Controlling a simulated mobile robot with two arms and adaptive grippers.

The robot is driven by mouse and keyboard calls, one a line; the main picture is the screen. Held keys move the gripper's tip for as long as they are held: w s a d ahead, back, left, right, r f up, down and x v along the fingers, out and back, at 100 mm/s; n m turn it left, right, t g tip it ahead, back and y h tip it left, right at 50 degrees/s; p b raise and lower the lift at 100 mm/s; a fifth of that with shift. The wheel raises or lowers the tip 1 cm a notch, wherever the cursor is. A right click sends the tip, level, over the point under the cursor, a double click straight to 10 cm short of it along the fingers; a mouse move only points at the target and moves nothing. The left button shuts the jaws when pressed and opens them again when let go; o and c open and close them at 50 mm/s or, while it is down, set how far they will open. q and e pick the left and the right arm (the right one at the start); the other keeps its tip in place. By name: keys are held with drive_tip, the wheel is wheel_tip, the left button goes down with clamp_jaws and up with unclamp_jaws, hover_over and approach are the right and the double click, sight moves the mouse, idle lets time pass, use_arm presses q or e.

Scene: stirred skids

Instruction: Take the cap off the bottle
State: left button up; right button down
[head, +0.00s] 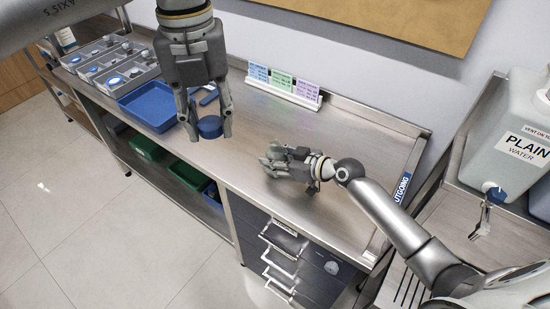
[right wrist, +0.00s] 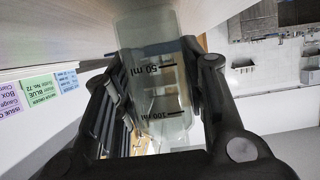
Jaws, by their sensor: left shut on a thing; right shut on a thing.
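The blue cap (head: 209,126) is between the fingertips of my left gripper (head: 209,133), which is shut on it above the bench. The bottle (right wrist: 155,75) is clear, with black 50 ml and 100 ml marks. My right gripper (right wrist: 155,95) is shut on the bottle, with one finger on each side of it. In the head view the right gripper (head: 277,160) mostly hides the bottle, over the bench to the right of the cap. The cap and the bottle are clearly apart. The bottle's mouth cannot be made out.
A blue tray (head: 150,119) and grey divided bins (head: 103,58) with round parts stand on the bench's left. Colored label cards (head: 282,82) stand in a white holder at the back. A water container (head: 505,130) stands at the right. The bench front (head: 255,195) is clear.

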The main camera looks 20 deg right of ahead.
drive_tip(key=shift+f, duration=0.25)
drive_tip(key=c, duration=1.3)
unclamp_jaws()
drive_tip(key=shift+f, duration=0.1)
drive_tip(key=shift+c, duration=0.2)
drive_tip(key=o, duration=0.4)
drive_tip(key=shift+o, duration=0.2)
